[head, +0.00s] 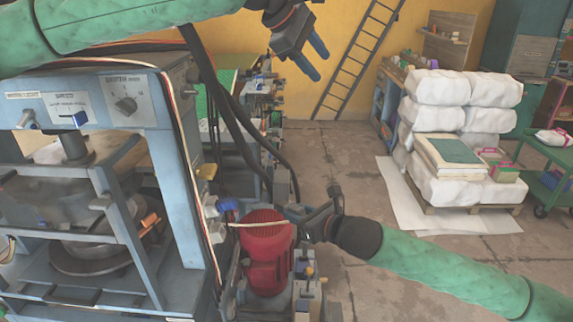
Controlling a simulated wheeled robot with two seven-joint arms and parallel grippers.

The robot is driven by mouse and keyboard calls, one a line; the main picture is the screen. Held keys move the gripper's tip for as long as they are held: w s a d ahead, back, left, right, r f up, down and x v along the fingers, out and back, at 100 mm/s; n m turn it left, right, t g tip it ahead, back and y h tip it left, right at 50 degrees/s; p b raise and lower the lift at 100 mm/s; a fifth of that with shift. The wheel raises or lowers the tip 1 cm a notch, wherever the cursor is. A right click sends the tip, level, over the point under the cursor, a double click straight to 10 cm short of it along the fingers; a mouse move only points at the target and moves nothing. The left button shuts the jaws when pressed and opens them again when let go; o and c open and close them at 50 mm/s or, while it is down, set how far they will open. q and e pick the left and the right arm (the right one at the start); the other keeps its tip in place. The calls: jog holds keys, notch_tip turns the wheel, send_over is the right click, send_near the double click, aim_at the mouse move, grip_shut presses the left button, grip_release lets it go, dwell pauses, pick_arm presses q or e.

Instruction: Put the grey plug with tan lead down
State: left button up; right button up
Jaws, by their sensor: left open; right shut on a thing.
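My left gripper (320,66) is raised at the top centre, with its two blue-grey fingers apart and nothing between them. My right gripper (308,224) is low, beside the press and next to the red motor (266,260). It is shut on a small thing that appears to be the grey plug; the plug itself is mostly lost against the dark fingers. A tan lead (262,224) runs left from the fingertips, across the top of the motor, to the press's side.
The blue-grey press (190,235) fills the left, with cables down its side. A blue connector (228,205) sits left of the motor. Dark hoses (243,140) hang behind. White sacks (465,90) stand on a pallet at right. The middle floor is clear.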

pick_arm(q)
notch_tip(320, 180, down, 13)
jog(key=s+m+g+y, duration=0.1)
jog(key=s+m+y, duration=0.1)
jog(key=y, duration=0.2)
jog(key=g+y, duration=0.2)
jog(key=y, duration=0.2)
send_near(286, 204)
jog(key=shift+m, duration=0.4)
notch_tip(286, 204, down, 10)
jog(key=shift+s+a+r, duration=0.1)
jog(key=shift+c, duration=0.4)
jog(key=c, duration=0.7)
jog(key=shift+c, duration=0.9)
pick_arm(e)
jog(key=o, duration=1.1)
